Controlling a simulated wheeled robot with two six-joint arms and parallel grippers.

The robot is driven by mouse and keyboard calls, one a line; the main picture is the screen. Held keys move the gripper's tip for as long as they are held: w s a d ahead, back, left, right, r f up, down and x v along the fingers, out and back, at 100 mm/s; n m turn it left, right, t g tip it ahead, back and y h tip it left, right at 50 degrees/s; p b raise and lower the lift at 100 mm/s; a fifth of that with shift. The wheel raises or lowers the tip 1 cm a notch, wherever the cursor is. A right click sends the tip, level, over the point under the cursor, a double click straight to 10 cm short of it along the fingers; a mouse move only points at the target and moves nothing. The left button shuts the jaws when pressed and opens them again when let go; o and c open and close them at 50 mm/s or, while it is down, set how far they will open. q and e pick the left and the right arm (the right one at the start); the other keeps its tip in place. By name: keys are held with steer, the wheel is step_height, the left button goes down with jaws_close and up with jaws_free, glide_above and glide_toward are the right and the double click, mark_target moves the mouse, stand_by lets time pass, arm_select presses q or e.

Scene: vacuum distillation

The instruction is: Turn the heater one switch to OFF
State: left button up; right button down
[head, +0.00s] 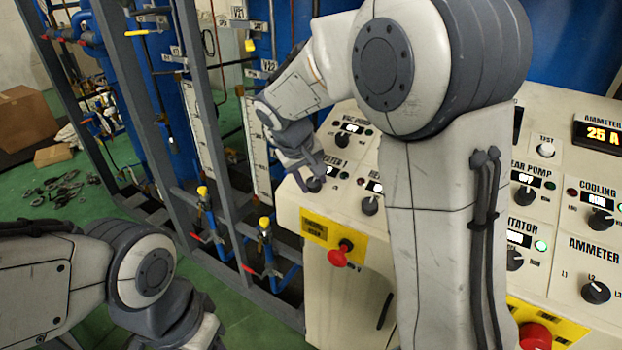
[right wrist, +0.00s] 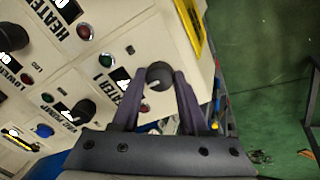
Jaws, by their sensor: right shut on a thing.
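The heater one switch is a dark round knob (right wrist: 159,75) beside a partly covered "HEATER 1" label in the right wrist view. It also shows in the head view as a dark knob (head: 314,185) at the near left corner of the cream control panel (head: 292,190). My right gripper (right wrist: 158,80) is shut on this knob, with one finger on each side. In the head view the right gripper (head: 309,172) reaches down onto it from above. The switch's small display is too small to read. My left gripper is out of the picture; only its arm shows at lower left.
A second heater knob (head: 370,205) sits just right. A red emergency button (head: 338,256) juts from the panel's front on a yellow plate. Blue pipes and grey frame posts (head: 213,120) stand left of the panel.

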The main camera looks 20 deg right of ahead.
stand_by(0.4)
steer(key=shift+c, duration=2.2)
jaws_free()
steer(key=shift+r, duration=0.1)
steer(key=b+v, duration=0.2)
steer(key=v, duration=0.8)
steer(key=shift+s+r, duration=0.15)
steer(key=shift+a, duration=0.1)
steer(key=s+a+f+n+g+y, duration=0.1)
steer(key=s+a+f, duration=0.3)
steer(key=s, duration=0.4)
steer(key=s+a+f+n+g+y, duration=0.1)
steer(key=s+a+f+n+y, duration=0.1)
steer(key=s+f, duration=0.4)
steer(key=s+a+f+n+y+b, duration=0.1)
steer(key=s+a+f+n, duration=0.2)
steer(key=s, duration=0.9)
step_height(320, 180, down, 3)
steer(key=a, duration=0.3)
steer(key=shift+n+g+y, duration=0.3)
steer(key=shift+g+y, duration=0.1)
